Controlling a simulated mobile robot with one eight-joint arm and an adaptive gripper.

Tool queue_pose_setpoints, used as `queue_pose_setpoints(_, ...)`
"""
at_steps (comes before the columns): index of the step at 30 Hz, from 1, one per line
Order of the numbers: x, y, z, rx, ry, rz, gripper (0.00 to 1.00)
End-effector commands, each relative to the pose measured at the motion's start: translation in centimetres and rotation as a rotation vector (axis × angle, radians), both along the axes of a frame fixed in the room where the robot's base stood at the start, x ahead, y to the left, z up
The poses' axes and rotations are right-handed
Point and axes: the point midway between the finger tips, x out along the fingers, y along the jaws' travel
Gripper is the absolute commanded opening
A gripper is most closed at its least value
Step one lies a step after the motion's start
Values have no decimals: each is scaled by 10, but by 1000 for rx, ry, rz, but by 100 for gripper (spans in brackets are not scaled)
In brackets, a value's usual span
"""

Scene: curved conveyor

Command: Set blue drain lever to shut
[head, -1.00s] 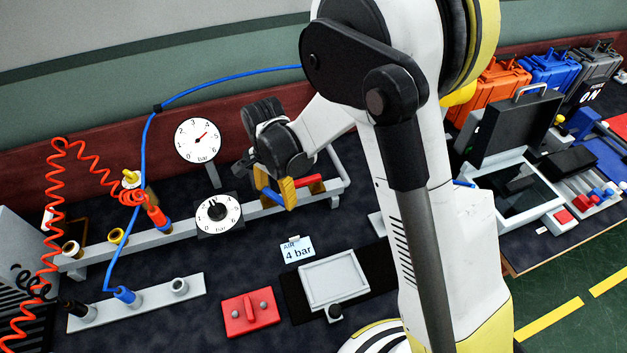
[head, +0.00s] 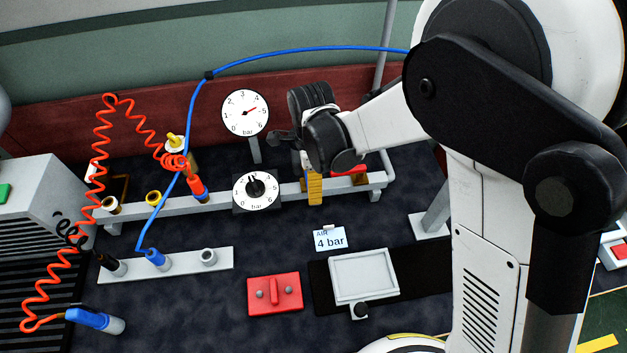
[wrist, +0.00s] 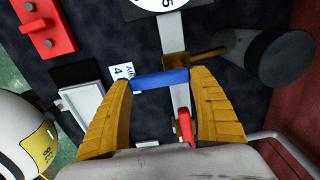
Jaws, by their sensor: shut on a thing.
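The blue drain lever (wrist: 160,79) shows in the wrist view, held between the two ochre fingers of my gripper (wrist: 161,80). It lies across the line of the grey rail (wrist: 172,30), beside a brass valve body (wrist: 174,64). In the head view my gripper (head: 315,188) is at the right part of the rail (head: 222,198), right of the lower dial. There the blue lever is hidden behind my fingers and wrist. A red lever (wrist: 186,125) lies along the rail just beyond; it also shows in the head view (head: 348,170).
An upper gauge (head: 245,112) stands behind the rail and a lower dial (head: 256,190) sits on it. A coiled orange hose (head: 103,150) and a blue hose (head: 193,115) hang left. The "AIR 4 bar" card (head: 330,238), red block (head: 274,294) and grey tray (head: 364,275) lie in front.

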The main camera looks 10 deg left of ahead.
Motion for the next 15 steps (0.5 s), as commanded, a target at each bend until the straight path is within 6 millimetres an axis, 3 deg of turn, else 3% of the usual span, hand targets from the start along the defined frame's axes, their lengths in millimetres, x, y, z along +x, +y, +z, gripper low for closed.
queue_pose_setpoints(11, 0, 0, 0, 1, -1, -8, 30)
queue_pose_setpoints(12, 0, 0, 0, 1, -1, -8, 74)
queue_pose_setpoints(14, 0, 0, 0, 1, -1, -8, 93)
queue_pose_setpoints(15, 0, 0, 0, 1, -1, -7, 96)
